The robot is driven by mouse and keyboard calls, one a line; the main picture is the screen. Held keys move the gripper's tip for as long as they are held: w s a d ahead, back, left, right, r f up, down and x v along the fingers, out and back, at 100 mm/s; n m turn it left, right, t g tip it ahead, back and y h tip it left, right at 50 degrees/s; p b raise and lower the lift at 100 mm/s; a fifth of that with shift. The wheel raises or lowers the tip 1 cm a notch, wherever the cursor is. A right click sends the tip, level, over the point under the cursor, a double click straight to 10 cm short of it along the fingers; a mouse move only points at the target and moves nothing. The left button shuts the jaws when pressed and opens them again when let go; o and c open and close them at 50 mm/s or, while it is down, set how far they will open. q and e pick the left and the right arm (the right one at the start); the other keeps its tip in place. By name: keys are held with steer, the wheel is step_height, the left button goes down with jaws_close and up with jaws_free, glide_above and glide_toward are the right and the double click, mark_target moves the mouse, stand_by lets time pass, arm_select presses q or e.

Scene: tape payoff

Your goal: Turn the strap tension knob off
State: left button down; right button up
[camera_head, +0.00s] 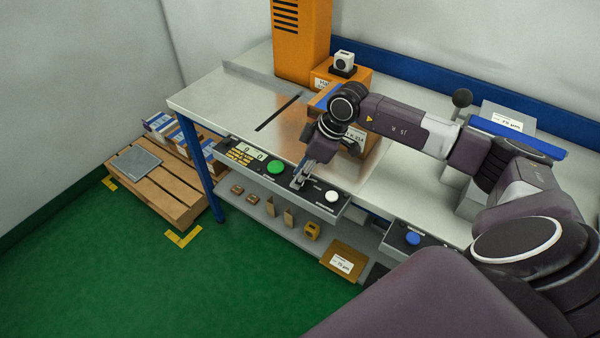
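My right gripper (299,182) reaches down to the front control panel (316,188) on the bench. Its fingertips are at the panel face, between a green round button (277,167) and a white round knob or button (331,196). Whatever lies right under the fingertips is hidden by them, so I cannot tell whether they hold a knob. The finger gap is too small to judge. The panel labels are too small to read, so I cannot tell which control is the strap tension knob. My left gripper is not in view.
A second panel with a blue button (413,238) sits to the right. An orange column (300,40) and cardboard box stand behind. Small parts and a carton (344,261) lie on the lower shelf (262,206). A wooden pallet (165,190) stands at left. Green floor in front is clear.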

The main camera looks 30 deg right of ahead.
jaws_close()
